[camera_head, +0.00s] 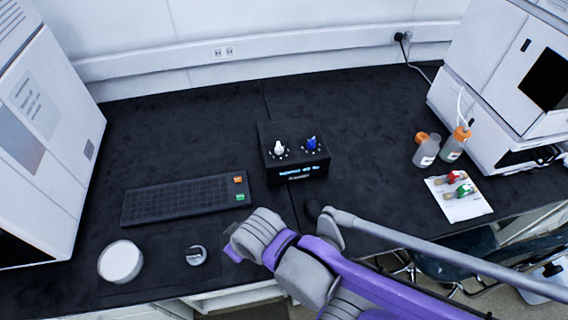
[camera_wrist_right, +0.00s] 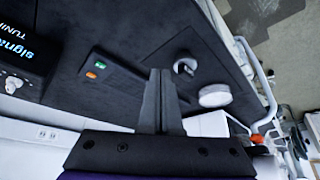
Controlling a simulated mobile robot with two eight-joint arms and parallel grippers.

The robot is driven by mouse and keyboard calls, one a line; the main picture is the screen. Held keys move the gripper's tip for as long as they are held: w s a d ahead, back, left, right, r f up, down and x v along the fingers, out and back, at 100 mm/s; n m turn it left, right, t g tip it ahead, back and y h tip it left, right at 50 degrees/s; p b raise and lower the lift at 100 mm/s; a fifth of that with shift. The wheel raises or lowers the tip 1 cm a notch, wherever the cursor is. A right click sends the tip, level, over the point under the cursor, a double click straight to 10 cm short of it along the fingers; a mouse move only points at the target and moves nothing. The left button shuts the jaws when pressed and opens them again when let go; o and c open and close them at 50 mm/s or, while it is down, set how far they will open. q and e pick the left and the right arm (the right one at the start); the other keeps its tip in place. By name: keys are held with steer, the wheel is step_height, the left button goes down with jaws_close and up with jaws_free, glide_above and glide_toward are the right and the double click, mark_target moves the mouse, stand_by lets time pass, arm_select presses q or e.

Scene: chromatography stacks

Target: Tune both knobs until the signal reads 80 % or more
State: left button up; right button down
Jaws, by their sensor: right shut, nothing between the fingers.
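The black tuning box (camera_head: 268,140) stands near the middle of the bench. It has a white knob (camera_head: 279,148) on the left of its top and a blue knob (camera_head: 312,144) on the right. Its front display (camera_head: 299,171) shows lit blue text, too small to read. In the right wrist view the box (camera_wrist_right: 30,62) is at the left edge, with "signal" partly readable and the white knob (camera_wrist_right: 14,84) showing. My right gripper (camera_wrist_right: 161,72) is shut and empty, apart from the box. In the head view its wrist is at the front of the bench. My left gripper is out of view.
A black keyboard-like panel (camera_head: 180,202) with orange and green buttons lies left of the box. A white round container (camera_head: 121,261) and small round item (camera_head: 196,256) sit at the front. Bottles (camera_head: 426,152) and a white sheet (camera_head: 470,208) with vials are at right. Bench behind the box is clear.

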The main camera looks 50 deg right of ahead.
stand_by(0.7)
steer(key=c, duration=1.5)
jaws_free()
steer(key=shift+o, duration=1.3)
steer(key=shift+w+d+r, duration=0.2)
steer(key=o, duration=0.4)
steer(key=w+d+r, duration=0.1)
steer(key=d, duration=0.1)
steer(key=w+d+r+m+g, duration=0.1)
steer(key=w+d+r, duration=0.1)
steer(key=w+d+r+m, duration=0.1)
steer(key=w, duration=0.1)
steer(key=shift+w+d+r+h+p, duration=0.15)
steer(key=shift+d+r+h+p, duration=0.1)
steer(key=shift+d+h+p, duration=0.15)
steer(key=shift+c, duration=0.2)
step_height(320, 180, up, 3)
steer(key=m+g+p, duration=0.2)
steer(key=m+g, duration=0.2)
steer(key=m, duration=0.2)
glide_above(279, 145)
arm_select(q)
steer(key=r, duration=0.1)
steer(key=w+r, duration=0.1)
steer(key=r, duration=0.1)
steer(key=shift+b, duration=0.3)
arm_select(e)
steer(key=shift+y, duration=0.4)
step_height(279, 145, down, 10)
steer(key=shift+r, duration=0.1)
